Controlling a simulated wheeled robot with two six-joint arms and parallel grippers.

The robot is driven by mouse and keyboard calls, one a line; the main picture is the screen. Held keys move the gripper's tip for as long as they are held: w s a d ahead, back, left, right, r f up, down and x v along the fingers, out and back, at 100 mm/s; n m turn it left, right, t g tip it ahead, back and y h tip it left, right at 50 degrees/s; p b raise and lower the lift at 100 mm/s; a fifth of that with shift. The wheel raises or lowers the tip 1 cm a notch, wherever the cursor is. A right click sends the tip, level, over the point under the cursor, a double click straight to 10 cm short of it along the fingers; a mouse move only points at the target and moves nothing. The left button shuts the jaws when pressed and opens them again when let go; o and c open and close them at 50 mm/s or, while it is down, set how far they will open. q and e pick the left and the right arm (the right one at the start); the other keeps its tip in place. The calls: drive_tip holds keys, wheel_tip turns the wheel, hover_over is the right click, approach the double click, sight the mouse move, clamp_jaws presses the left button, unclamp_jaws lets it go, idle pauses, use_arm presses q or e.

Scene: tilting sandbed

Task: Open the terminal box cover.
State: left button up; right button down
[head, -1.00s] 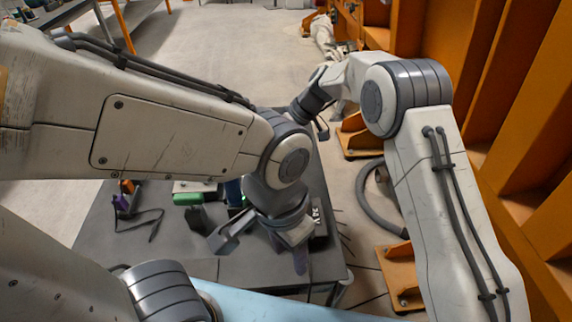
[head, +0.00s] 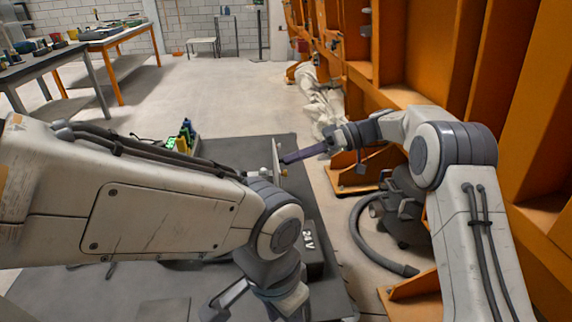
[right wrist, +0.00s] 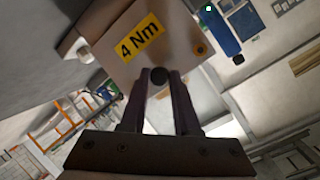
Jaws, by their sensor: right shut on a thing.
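The terminal box cover, a light grey plate, shows nearly edge-on and upright in the head view (head: 278,160). In the right wrist view the cover (right wrist: 145,38) carries a yellow "4 Nm" label and a small brass-coloured screw. My right gripper (head: 288,158) reaches it from the right. Coloured terminals (head: 185,135) and a green-lit part show behind my left arm.
A black "24 V" block (head: 311,250) stands on the dark grey table (head: 215,148) beside my left wrist. Orange steel frames (head: 400,75) line the right side, with a grey hose (head: 362,235) on the floor. Workbenches (head: 115,40) stand at the back left.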

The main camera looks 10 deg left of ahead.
drive_tip(key=shift+w+d+f+b, duration=0.15)
drive_tip(key=shift+d+f+b, duration=0.1)
drive_tip(key=shift+d+f, duration=0.35)
drive_tip(key=shift+w+d+f+b, duration=0.15)
drive_tip(key=shift+d+f+b, duration=0.15)
drive_tip(key=shift+f, duration=0.35)
drive_tip(key=shift+d+f, duration=0.1)
drive_tip(key=c, duration=0.6)
unclamp_jaws()
drive_tip(key=shift+f, duration=0.1)
drive_tip(key=shift+c, duration=0.2)
drive_tip(key=p+v, duration=0.1)
drive_tip(key=v, duration=0.9)
drive_tip(key=shift+w+d+r, duration=0.2)
drive_tip(key=shift+r, duration=0.15)
